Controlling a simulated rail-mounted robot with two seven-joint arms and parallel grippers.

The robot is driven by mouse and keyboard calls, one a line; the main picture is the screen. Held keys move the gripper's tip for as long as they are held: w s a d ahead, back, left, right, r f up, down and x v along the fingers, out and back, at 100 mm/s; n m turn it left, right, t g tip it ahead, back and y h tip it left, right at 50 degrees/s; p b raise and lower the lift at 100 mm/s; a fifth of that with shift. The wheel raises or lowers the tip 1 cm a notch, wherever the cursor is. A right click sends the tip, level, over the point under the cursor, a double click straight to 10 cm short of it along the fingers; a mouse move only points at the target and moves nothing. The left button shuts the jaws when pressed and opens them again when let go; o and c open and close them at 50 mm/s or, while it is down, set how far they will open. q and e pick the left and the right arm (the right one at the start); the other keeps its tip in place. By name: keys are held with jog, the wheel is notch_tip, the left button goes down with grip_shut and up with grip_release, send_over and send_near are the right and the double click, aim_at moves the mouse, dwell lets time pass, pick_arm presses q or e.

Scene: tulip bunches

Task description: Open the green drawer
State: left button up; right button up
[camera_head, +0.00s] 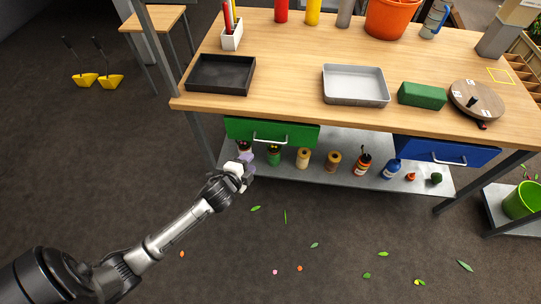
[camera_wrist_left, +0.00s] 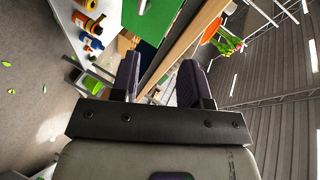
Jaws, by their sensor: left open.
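The green drawer (camera_head: 298,135) hangs under the left front of the wooden workbench and looks shut. Its pale bar handle (camera_head: 270,140) runs across the front. In the left wrist view the green drawer front (camera_wrist_left: 152,20) fills the upper middle, with part of the handle (camera_wrist_left: 142,6) at the top edge. My left gripper (camera_head: 247,160) is open and empty, below and left of the handle and apart from it. Its two dark fingers (camera_wrist_left: 162,78) show spread in the left wrist view. My right gripper is in neither view.
A blue drawer (camera_head: 448,152) hangs under the bench's right side. The grey lower shelf (camera_head: 315,172) holds several jars and bottles, some close behind my left gripper. The bench top (camera_head: 285,85) carries a black tray (camera_head: 220,74) and a grey tray (camera_head: 355,85). The floor in front is open, with scattered petals.

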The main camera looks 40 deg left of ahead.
pick_arm(q)
jog(key=m+t+b, duration=0.1)
jog(key=m+b, duration=0.1)
jog(key=b, duration=0.4)
send_near(271, 142)
jog(key=shift+m+t+h, duration=0.3)
jog(key=shift+a+f+b+x, duration=0.1)
jog(key=shift+f+b+x, duration=0.05)
jog(key=shift+b+x, duration=1.35)
jog(key=shift+a+f+b+x, duration=0.2)
jog(key=shift+b+x, duration=0.65)
jog(key=shift+x, duration=1.15)
jog(key=shift+a+f+b+x, duration=0.1)
jog(key=shift+f+b+x, duration=0.05)
jog(key=shift+b+x, duration=1.35)
pick_arm(e)
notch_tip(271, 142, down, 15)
jog(key=shift+p, duration=0.3)
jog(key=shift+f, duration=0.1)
pick_arm(q)
grip_shut()
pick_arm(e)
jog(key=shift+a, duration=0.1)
